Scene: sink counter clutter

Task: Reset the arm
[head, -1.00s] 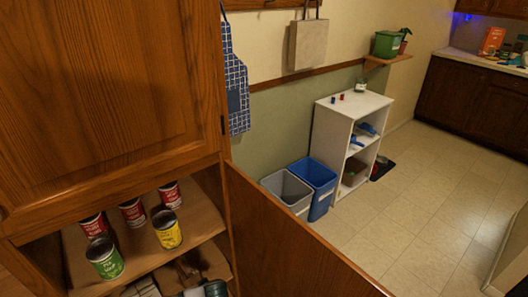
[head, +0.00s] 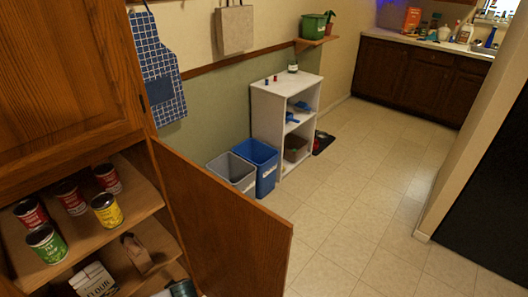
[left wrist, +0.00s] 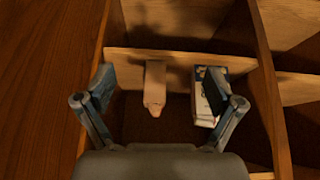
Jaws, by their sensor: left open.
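My left gripper (left wrist: 163,108) shows in the left wrist view, with its two fingers spread wide and nothing between the tips. It faces a wooden compartment. A pale tan object with a narrow end (left wrist: 154,85) appears between the fingers, and a white box or bag (left wrist: 205,100) is partly behind the right finger. I cannot tell whether either is touched. My left gripper cannot be clearly made out in the head view. My right gripper is in neither current view.
In the head view, several cans, including a yellow one (head: 106,210), stand on the cabinet shelf (head: 140,207). A flour bag (head: 94,280) sits below. The open cabinet door (head: 225,220) juts out. Grey (head: 232,172) and blue (head: 258,168) bins stand beyond; the tiled floor (head: 345,200) is clear.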

